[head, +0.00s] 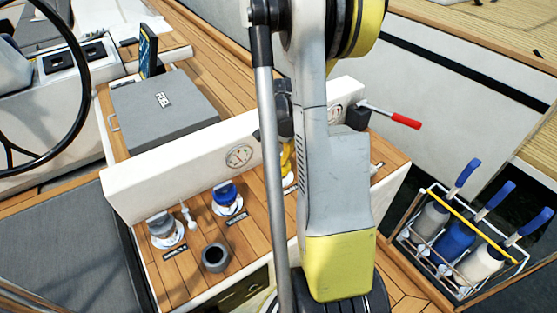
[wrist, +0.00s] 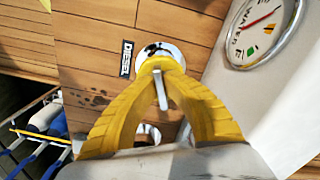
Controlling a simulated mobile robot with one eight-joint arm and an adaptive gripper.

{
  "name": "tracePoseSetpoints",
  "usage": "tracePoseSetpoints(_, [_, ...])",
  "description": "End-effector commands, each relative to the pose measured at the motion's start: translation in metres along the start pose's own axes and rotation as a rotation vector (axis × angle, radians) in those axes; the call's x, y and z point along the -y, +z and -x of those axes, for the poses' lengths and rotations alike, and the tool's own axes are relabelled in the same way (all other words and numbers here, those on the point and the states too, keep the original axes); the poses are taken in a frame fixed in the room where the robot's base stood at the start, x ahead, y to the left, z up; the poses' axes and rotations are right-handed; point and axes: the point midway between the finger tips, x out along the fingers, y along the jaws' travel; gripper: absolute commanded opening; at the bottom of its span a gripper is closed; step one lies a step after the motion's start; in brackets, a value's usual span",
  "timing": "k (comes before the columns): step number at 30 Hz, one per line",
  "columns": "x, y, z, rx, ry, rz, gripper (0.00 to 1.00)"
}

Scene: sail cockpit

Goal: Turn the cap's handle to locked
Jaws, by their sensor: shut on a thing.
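The cap (wrist: 167,52) sits on the teak deck beside a DIESEL label (wrist: 127,58) in the wrist view. Its pale round rim shows, with dark smears on it. The cap's handle (wrist: 161,92) is a short pale lever between my fingers. My gripper (wrist: 160,66) has its yellow fingertips closed together at the cap, shut on the handle. In the head view my gripper (head: 287,160) shows only as a yellow sliver behind my arm, which hides the cap there. I cannot read any locked mark, as the fingers cover most of the cap.
A blue cap (head: 226,193), a grey cap (head: 161,226) and a dark round cup (head: 215,257) stand to the left. A white panel with a gauge (head: 240,157) rises behind. A red-handled lever (head: 404,121) juts out at right. A bottle rack (head: 416,263) stands lower right.

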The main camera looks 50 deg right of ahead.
Motion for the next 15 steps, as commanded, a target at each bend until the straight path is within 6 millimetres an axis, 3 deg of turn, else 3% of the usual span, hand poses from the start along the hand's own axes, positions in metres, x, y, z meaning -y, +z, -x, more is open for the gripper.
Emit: tracePoseSetpoints(15, [0.0001, 0.0000, -0.0002, 0.000, 0.000, -0.045, 0.00])
